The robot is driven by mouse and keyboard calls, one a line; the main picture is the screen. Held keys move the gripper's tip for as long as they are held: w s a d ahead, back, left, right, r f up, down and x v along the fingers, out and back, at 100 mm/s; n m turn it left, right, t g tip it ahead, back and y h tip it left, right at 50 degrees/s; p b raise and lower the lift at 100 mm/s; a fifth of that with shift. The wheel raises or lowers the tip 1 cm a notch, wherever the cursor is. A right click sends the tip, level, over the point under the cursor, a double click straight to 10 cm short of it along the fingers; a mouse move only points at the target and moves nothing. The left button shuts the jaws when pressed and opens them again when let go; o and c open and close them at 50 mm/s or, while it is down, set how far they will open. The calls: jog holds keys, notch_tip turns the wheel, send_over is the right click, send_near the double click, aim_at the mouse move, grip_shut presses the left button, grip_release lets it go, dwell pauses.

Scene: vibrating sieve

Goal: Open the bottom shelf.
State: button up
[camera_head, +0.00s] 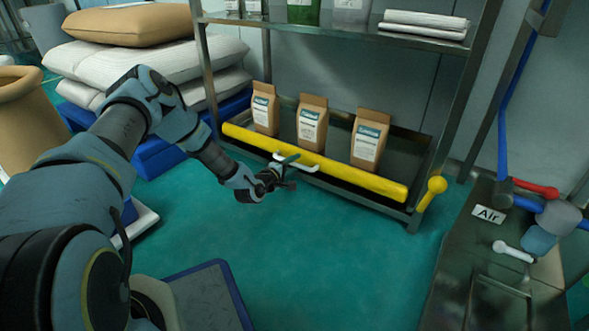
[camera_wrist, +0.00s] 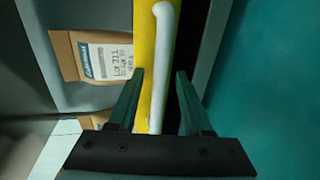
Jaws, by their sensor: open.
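The bottom shelf (camera_head: 405,150) is a dark tray low in a metal rack, with a yellow bar (camera_head: 355,180) along its front. A white handle (camera_head: 308,168) sits on the front near the bar's middle. My gripper (camera_head: 284,166) is at this handle, with its jaws open. In the wrist view the handle (camera_wrist: 163,40) runs between the two dark green fingers (camera_wrist: 160,74), with the yellow bar (camera_wrist: 145,30) beside it. Whether a finger touches the handle I cannot tell. The shelf looks shut in the rack.
Three brown paper bags (camera_head: 311,124) stand on the bottom shelf. The upper shelf (camera_head: 350,32) holds bags and a folded white stack. A yellow knobbed lever (camera_head: 433,190) is at the rack's right corner. Green floor (camera_head: 320,250) in front is clear. A metal bench (camera_head: 460,250) stands right.

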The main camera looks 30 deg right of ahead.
jog(key=shift+w+d, duration=0.1)
jog(key=shift+d, duration=0.1)
grip_shut()
dwell(0.3)
dwell(1.1)
